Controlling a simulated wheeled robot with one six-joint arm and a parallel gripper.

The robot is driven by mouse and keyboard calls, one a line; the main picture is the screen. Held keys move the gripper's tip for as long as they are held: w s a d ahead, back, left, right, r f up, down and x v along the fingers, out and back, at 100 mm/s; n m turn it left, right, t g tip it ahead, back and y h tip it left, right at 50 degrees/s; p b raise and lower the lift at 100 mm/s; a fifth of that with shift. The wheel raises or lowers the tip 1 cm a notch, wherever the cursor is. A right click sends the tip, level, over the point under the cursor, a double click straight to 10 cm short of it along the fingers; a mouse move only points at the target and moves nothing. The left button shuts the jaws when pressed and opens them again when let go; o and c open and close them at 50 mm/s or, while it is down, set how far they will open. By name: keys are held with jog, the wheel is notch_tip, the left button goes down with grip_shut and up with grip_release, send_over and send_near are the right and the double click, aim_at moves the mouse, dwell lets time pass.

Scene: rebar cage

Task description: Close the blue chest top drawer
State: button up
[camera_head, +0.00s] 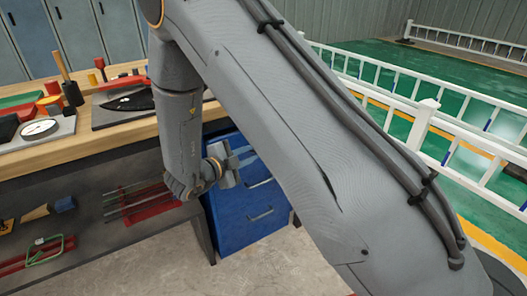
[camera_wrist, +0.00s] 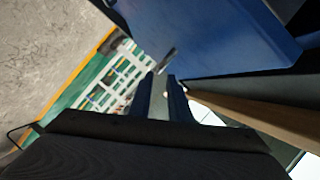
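The blue chest (camera_head: 238,222) stands under the right end of the workbench in the head view. Two silver handles show on its front, one above the other. My arm covers its right side and my gripper (camera_head: 224,164) is in front of its upper part, so I cannot tell how far the top drawer is out. In the wrist view a large blue panel of the chest (camera_wrist: 215,35) fills the upper right, with a small metal piece like a handle at its edge. My gripper (camera_wrist: 160,78) shows two fingers apart with nothing seen between them, close to that edge.
The wooden workbench (camera_head: 105,142) holds a gauge (camera_head: 40,129) and several tools. White railings (camera_head: 460,130) stand at the right on green floor. Bare concrete floor lies in front of the chest.

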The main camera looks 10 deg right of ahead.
jog(key=x, duration=0.8)
jog(key=shift+s, duration=0.1)
grip_shut()
